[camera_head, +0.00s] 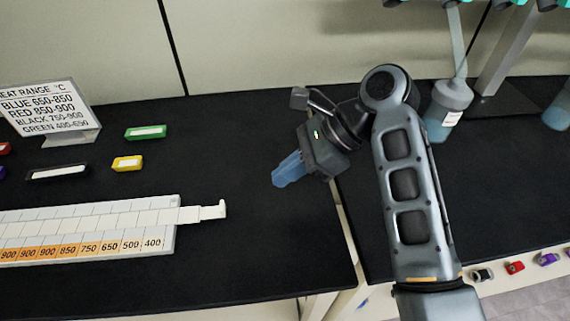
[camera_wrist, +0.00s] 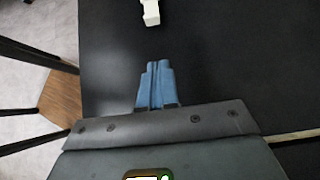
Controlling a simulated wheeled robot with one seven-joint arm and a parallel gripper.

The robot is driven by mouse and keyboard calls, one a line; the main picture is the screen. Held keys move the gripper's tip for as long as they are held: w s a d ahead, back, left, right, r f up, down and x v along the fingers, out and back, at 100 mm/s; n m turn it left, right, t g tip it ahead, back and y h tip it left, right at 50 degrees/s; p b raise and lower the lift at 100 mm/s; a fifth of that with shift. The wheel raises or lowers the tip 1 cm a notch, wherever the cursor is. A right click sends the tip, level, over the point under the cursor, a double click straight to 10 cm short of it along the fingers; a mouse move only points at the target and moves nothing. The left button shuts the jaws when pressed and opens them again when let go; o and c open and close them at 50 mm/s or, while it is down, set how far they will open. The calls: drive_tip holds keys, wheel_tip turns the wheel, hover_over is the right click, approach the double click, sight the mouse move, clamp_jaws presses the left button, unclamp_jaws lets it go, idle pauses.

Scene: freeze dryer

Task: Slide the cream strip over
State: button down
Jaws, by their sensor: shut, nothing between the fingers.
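The cream strip (camera_head: 130,220) lies along a white board with a number scale at the left in the head view. Its hooked right end (camera_head: 214,210) sticks out past the board's right edge. That end also shows at the top of the wrist view (camera_wrist: 151,12). My gripper (camera_head: 278,181) has blue fingers, shut and empty, above the black bench to the right of the strip's end and apart from it. The shut fingertips (camera_wrist: 157,66) point toward the strip's end in the wrist view. The strip's left part is outside the head view.
The scale board (camera_head: 120,245) shows orange and white number cells. A heat range sign (camera_head: 45,110) stands behind it. A green block (camera_head: 146,132), a yellow block (camera_head: 127,163) and a black block (camera_head: 58,173) lie nearby. The bench (camera_head: 240,250) is clear between board and gripper.

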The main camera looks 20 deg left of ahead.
sight(225, 205)
drive_tip(key=x, duration=0.7)
drive_tip(key=shift+s+a+r+p, duration=0.1)
drive_tip(key=shift+s+a+p, duration=0.15)
drive_tip(key=shift+a, duration=0.25)
drive_tip(key=shift+s+a+p, duration=0.1)
drive_tip(key=shift+s+a, duration=0.25)
drive_tip(key=shift+a, duration=0.15)
drive_tip(key=shift+s+a, duration=0.45)
drive_tip(key=shift+a, duration=0.25)
